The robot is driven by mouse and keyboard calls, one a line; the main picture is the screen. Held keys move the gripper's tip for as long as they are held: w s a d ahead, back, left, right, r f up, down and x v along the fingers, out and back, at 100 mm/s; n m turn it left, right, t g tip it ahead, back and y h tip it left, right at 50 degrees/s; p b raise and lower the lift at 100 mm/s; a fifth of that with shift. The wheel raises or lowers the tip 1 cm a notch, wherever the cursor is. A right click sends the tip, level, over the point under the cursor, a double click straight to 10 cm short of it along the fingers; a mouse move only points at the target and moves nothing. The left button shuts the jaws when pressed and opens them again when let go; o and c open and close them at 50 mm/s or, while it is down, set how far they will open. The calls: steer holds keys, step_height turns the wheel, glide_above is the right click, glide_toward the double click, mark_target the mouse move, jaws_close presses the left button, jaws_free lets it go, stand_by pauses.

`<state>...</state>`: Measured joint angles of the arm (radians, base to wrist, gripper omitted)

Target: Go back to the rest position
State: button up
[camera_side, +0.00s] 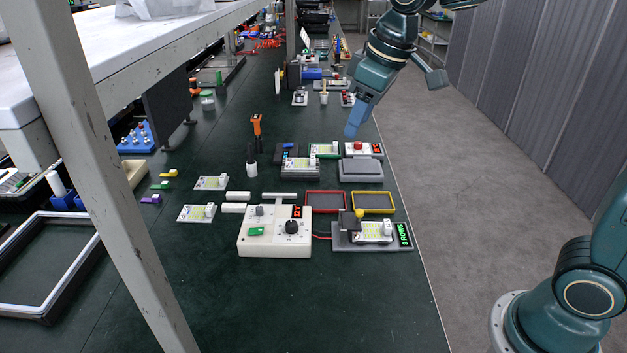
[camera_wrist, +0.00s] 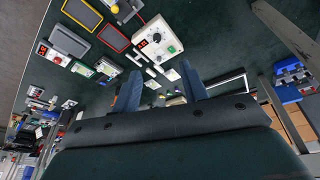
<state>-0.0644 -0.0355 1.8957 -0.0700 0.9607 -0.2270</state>
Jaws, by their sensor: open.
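My gripper (camera_side: 353,128) hangs from the raised arm at the upper right of the side view, well above the bench and touching nothing. In the wrist view its two blue fingers stand apart with nothing held between them, so my gripper (camera_wrist: 160,80) is open and empty. Below it on the bench are a grey block (camera_side: 361,171) and a white unit with a red button (camera_side: 357,150). Several small white-and-grey boards lie on the bench, one of them (camera_side: 211,183) at the left of the group.
A white control box (camera_side: 272,246) with a dark knob stands at the front. Behind it are a red-rimmed tray (camera_side: 325,192) and a yellow-rimmed tray (camera_side: 373,194). A grey fixture (camera_side: 343,242) stands to the right. A metal post (camera_side: 120,200) crosses the left. Air around my gripper looks clear.

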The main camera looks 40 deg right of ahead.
steer(key=s+d+f+m+t, duration=0.1)
steer(key=s+d+m, duration=0.1)
steer(key=s, duration=0.8)
steer(key=s+d+f+m+t, duration=0.1)
steer(key=s+f+m, duration=0.1)
steer(key=s, duration=0.8)
steer(key=shift+s+d+h, duration=0.3)
steer(key=shift+s+d, duration=0.05)
steer(key=shift+f, duration=0.1)
steer(key=shift+c, duration=0.2)
